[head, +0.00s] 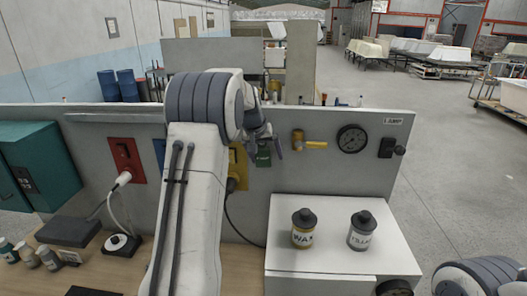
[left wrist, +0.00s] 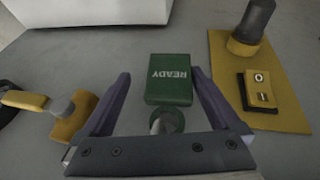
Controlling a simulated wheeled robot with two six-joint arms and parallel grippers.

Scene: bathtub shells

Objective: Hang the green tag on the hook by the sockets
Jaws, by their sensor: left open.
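The green tag (head: 263,158) is at the grey panel, to the right of the yellow socket plate (head: 238,168). In the left wrist view the tag (left wrist: 170,78) reads READY upside down, and a round grey peg end (left wrist: 167,121) is at its lower edge. Whether the tag's hole is around the peg is hidden. My left gripper (head: 265,142) is open, and its purple fingers (left wrist: 160,82) stand on either side of the tag with gaps visible. The red socket plate (head: 130,150) and blue plate (head: 159,150) are farther left. My right gripper is out of view.
A yellow valve (head: 308,143), a gauge (head: 352,138) and a black-knobbed fitting (head: 388,148) are right of the tag. Two dark-lidded jars (head: 304,229) (head: 362,231) stand on a white cabinet (head: 326,262). A teal box (head: 40,165) is at the left.

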